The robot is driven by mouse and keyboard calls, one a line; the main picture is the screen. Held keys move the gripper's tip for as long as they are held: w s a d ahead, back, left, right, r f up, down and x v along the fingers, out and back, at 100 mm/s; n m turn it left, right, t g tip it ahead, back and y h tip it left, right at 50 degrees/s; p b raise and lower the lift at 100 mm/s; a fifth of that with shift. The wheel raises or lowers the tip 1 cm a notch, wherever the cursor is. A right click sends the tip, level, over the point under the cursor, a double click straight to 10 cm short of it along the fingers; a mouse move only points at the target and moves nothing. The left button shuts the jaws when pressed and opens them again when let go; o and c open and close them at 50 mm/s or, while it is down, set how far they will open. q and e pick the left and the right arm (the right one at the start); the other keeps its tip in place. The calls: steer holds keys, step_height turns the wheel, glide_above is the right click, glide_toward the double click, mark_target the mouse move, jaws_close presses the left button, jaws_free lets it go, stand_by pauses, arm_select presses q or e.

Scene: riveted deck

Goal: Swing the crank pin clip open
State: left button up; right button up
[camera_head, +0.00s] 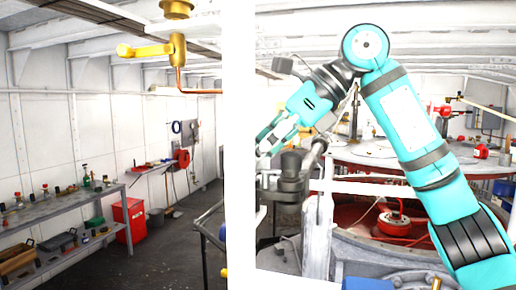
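My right arm is teal and comes in from the right, bending down at its elbow. My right gripper (268,142) is at the right edge of a white post, which seems to hide part of its fingertips. I cannot tell whether its fingers are apart or closed on anything. Just below it is a dark grey crank-like mechanism (291,178) with a bar rising to the right. The gripper is close to its top; contact is unclear. I cannot make out the crank pin clip for certain. My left gripper is not in view.
The white post (239,150) stands upright in front, blocking the middle. Behind the arm are large round grey-topped machinery (375,152) and a red recess (395,222). A shelf (60,212) with bottles and a red cabinet (129,219) stand left.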

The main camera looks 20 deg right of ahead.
steer(key=shift+w+a+f, duration=0.25)
steer(key=shift+a, duration=0.15)
steer(key=shift+s+d, duration=0.1)
jaws_close()
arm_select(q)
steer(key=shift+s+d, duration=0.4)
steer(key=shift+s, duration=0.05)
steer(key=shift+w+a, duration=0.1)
arm_select(e)
steer(key=shift+n, duration=0.3)
steer(key=shift+s+n+g+y, duration=0.2)
steer(key=shift+n+g+y, duration=0.05)
steer(key=shift+n+g, duration=0.95)
steer(key=shift+s+n+g+y, duration=0.15)
steer(key=shift+n+g+y, duration=0.1)
steer(key=shift+n+g, duration=0.95)
steer(key=shift+n, duration=0.3)
